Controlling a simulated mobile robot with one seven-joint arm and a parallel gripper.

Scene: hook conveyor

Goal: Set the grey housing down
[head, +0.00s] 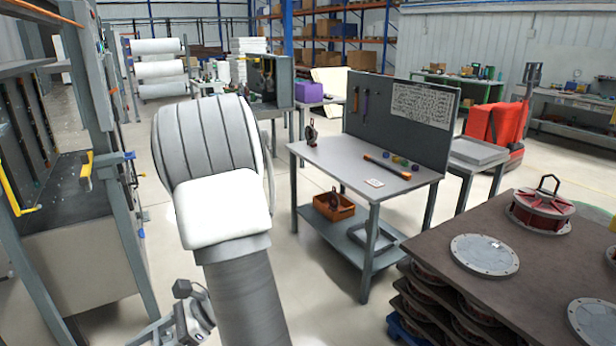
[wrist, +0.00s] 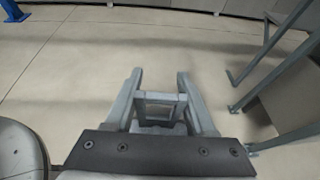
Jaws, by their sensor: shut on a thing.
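My gripper (head: 190,318) is low in the head view, just left of my big grey arm, over open floor. In the wrist view its two grey fingers (wrist: 160,82) point away from the camera, with a grey frame-like piece (wrist: 160,98) between them. I take this piece for the grey housing, but little of it shows and its full shape is hidden. The gripper is shut on it. Bare floor shows beyond the fingertips, and no surface is seen touching the piece.
A grey workbench (head: 330,160) with a pegboard stands at centre, an orange bin (head: 333,206) on its lower shelf. A stacked brown board (head: 470,293) at right carries round lidded parts. A grey-framed station (head: 75,235) stands at left. Floor between station and workbench is largely open.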

